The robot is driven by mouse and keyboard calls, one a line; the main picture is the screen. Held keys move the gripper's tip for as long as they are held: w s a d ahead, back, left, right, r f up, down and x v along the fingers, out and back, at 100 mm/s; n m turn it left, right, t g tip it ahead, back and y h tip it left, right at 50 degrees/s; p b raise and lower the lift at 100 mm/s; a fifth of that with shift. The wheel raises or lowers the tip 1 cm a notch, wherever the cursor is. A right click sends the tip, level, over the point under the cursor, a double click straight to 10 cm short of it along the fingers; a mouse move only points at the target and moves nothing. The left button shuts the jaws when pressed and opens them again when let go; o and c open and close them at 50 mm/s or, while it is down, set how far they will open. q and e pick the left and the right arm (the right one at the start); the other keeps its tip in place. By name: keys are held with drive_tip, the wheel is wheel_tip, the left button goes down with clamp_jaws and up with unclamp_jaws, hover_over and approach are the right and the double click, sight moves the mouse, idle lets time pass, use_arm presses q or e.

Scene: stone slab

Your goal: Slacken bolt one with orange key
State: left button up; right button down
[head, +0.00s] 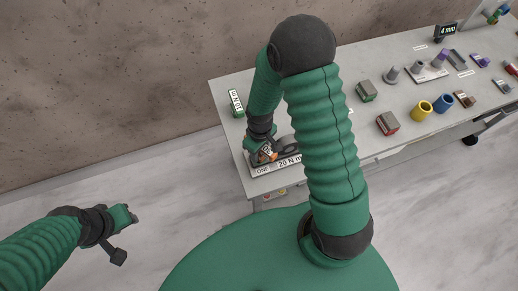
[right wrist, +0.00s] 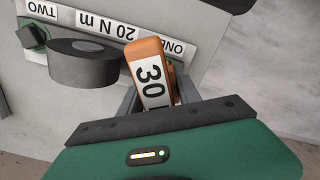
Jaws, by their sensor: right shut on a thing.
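My right gripper (head: 265,153) is over the front left corner of the table, at the end labelled ONE of a white strip (head: 287,164). In the right wrist view my right gripper (right wrist: 158,98) is shut on the orange key (right wrist: 150,62), which carries a white label reading 30. The key's far end lies by the ONE label (right wrist: 178,47); bolt one is hidden, so I cannot tell whether the key is seated on it. A dark grey cylinder (right wrist: 85,68) stands beside the key. My left gripper (head: 128,216) is over the floor, away from the table; its jaws are unclear.
Open floor lies left of the table.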

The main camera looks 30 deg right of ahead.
drive_tip(key=shift+a, duration=0.45)
drive_tip(key=shift+d, duration=0.3)
use_arm(q)
drive_tip(key=shift+a+r, duration=0.1)
drive_tip(key=shift+a, duration=0.05)
use_arm(e)
drive_tip(key=shift+d, duration=0.25)
use_arm(q)
drive_tip(key=shift+a, duration=0.1)
use_arm(e)
drive_tip(key=shift+a, duration=0.1)
drive_tip(key=shift+a, duration=0.45)
use_arm(q)
drive_tip(key=shift+a, duration=0.15)
use_arm(e)
drive_tip(key=shift+d+f, duration=0.1)
drive_tip(key=shift+f, duration=0.05)
use_arm(q)
drive_tip(key=shift+f, duration=0.45)
use_arm(e)
drive_tip(key=shift+f, duration=0.65)
use_arm(q)
drive_tip(key=shift+r, duration=0.1)
use_arm(e)
drive_tip(key=shift+r, duration=0.1)
